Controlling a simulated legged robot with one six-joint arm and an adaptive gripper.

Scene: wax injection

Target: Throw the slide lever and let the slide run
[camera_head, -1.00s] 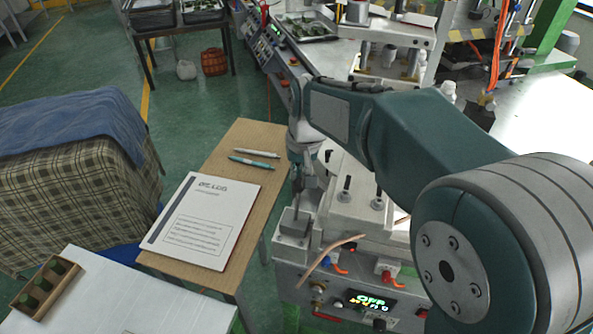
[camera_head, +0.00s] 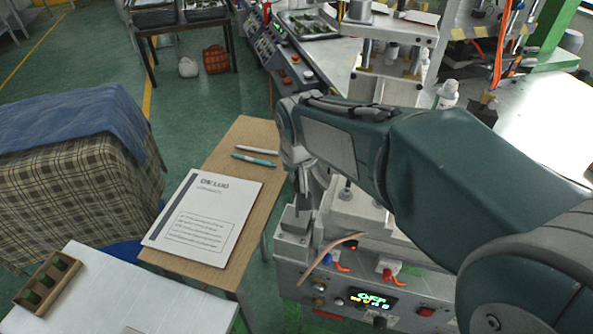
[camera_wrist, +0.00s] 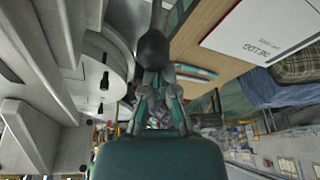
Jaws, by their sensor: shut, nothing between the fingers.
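The injection machine (camera_head: 345,262) stands at the lower centre of the head view, with a grey block (camera_head: 294,222) at its left corner. In the wrist view a dark rounded knob on a rod, seemingly the slide lever (camera_wrist: 152,48), is just beyond my fingertips. Whether they touch it I cannot tell. My gripper (camera_wrist: 158,84) is shut with nothing between its fingers. In the head view my gripper (camera_head: 308,196) points down over the machine's left side, partly hidden by my arm. My arm also covers much of the machine's top, and the slide cannot be made out clearly.
A wooden side table (camera_head: 256,140) left of the machine holds a white log sheet (camera_head: 204,215) and two pens. A front panel display (camera_head: 372,300) reads OFF. A copper-coloured tube (camera_head: 328,256) crosses the panel's top edge. A blanket-covered stack (camera_head: 75,180) stands at left.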

